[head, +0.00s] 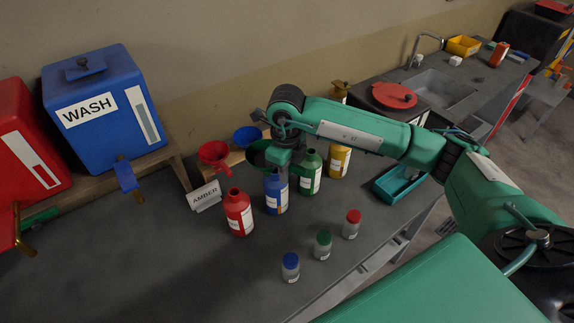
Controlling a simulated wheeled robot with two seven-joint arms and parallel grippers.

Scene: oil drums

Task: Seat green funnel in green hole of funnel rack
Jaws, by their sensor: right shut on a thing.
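The green funnel (259,154) is a dark green cone at the middle of the head view. My right gripper (282,153) is shut on it, at its right side. The gripper hangs above the bottles and in front of the rack; whether the funnel touches the rack, I cannot tell. The wooden funnel rack (236,158) stands against the wall, with a red funnel (214,153) at its left and a blue funnel (247,135) farther back. The green hole is hidden behind the funnel and gripper. My left gripper is not in view.
Red (238,214), blue (277,196), green (311,174) and yellow (340,161) bottles stand close below the arm. An AMBER sign (205,196) stands left of them. Small capped jars (323,245) stand in front. A teal tray (398,184) lies right. The front left counter is clear.

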